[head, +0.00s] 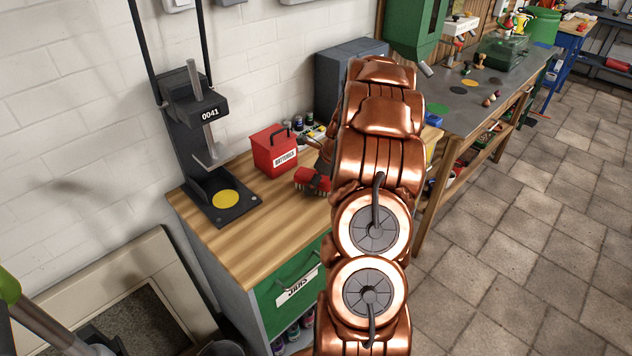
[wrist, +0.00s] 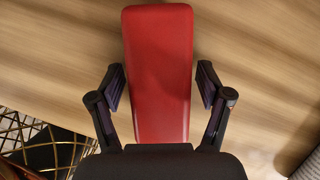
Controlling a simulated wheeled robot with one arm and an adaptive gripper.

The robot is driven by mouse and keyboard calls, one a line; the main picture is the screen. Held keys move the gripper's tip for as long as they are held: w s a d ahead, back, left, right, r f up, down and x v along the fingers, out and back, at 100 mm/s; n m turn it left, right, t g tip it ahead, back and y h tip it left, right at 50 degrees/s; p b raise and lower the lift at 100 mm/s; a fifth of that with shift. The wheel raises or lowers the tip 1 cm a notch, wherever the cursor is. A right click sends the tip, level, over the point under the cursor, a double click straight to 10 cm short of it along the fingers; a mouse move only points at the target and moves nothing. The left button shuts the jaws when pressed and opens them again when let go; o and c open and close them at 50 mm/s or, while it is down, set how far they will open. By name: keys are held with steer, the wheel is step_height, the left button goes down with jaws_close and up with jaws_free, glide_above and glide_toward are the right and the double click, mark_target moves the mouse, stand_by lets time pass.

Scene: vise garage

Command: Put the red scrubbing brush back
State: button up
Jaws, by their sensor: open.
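The red scrubbing brush (head: 312,181) lies on the wooden top of the workbench (head: 238,248), in front of the red batteries box, with pale bristles showing at its lower edge. In the wrist view its long, smooth red back (wrist: 158,45) runs up the middle of the picture. My gripper (wrist: 161,82) is open, with one finger on each side of the brush and a visible gap on both sides. The brush's near end is hidden by the gripper's body. In the head view my arm covers most of the gripper and part of the bench.
A red batteries box (head: 274,150) stands just behind the brush, with small jars (head: 298,122) beyond it. A black press-like stand (head: 222,197) with a yellow disc is at the bench's left. A grey cabinet (head: 338,72) stands behind. The bench's front left is clear.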

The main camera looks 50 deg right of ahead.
steer(key=b+v, duration=0.3)
steer(key=v, duration=0.9)
steer(key=shift+b, duration=0.3)
steer(key=s+a+r+n+g, duration=0.25)
steer(key=a+n, duration=0.45)
steer(key=a, duration=0.6)
steer(key=s+a+r+n+g, duration=0.1)
steer(key=s+a+n, duration=0.2)
steer(key=a+n, duration=0.8)
steer(key=s+a+f+n+g, duration=0.1)
steer(key=s+a+n, duration=0.6)
steer(key=s, duration=0.3)
steer(key=s+a+f+n+g+h, duration=0.1)
steer(key=s+a+n, duration=0.5)
steer(key=s, duration=0.4)
steer(key=shift+s+a+n+h, duration=0.3)
steer(key=shift+a+n, duration=0.1)
steer(key=shift+a, duration=0.5)
steer(key=shift+f+g, duration=0.1)
steer(key=shift+g, duration=0.15)
